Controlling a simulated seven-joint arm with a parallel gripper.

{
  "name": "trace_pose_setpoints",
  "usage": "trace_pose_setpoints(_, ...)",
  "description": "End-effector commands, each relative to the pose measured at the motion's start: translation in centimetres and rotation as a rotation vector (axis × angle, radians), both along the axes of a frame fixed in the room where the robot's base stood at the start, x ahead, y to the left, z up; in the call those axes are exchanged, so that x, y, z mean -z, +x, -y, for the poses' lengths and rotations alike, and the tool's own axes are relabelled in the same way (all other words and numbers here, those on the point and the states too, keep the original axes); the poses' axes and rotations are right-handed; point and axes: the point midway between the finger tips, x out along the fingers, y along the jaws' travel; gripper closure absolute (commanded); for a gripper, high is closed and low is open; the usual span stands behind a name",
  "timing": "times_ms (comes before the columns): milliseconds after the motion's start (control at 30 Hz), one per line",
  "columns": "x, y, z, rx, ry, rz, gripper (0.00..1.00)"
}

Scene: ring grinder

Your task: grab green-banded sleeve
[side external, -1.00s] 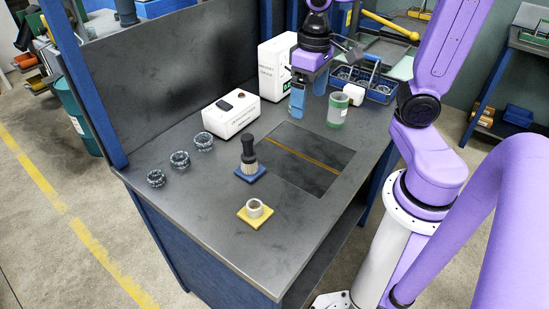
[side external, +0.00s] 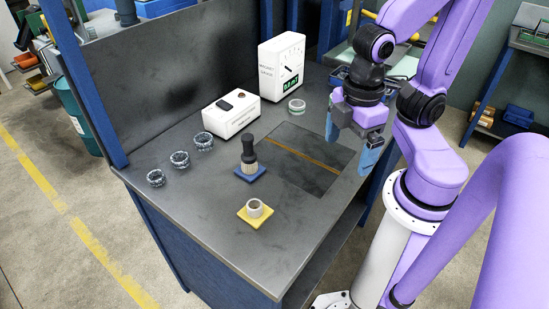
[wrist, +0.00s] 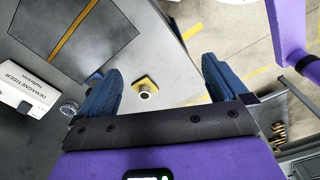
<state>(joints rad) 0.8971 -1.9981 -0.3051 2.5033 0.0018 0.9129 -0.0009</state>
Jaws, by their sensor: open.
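In the wrist view my gripper's (wrist: 162,70) two blue fingers are spread wide. Between them, well below, shows a plain metal ring (wrist: 146,93) on a yellow pad; both also show in the side view, the ring (side external: 255,208) without green.
The gauge box (side external: 281,65) and demagnetiser (side external: 230,114) stand behind. A dark plate (side external: 312,165) lies clear mid-bench. My arm covers the back-right corner.

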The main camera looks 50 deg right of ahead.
Motion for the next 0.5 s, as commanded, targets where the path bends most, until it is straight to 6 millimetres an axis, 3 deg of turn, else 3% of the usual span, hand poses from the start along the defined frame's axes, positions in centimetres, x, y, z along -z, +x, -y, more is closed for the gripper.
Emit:
trace_pose_setpoints(33,0.0,0.0,0.0,0.001,0.0,0.0,0.0)
trace_pose_setpoints(67,0.0,0.0,0.0,0.001,0.0,0.0,0.07)
trace_pose_setpoints(367,-0.1,0.0,0.0,0.003,0.0,0.0,0.07)
trace_pose_setpoints(500,-1.4,0.1,-0.1,0.003,0.005,0.003,0.07)
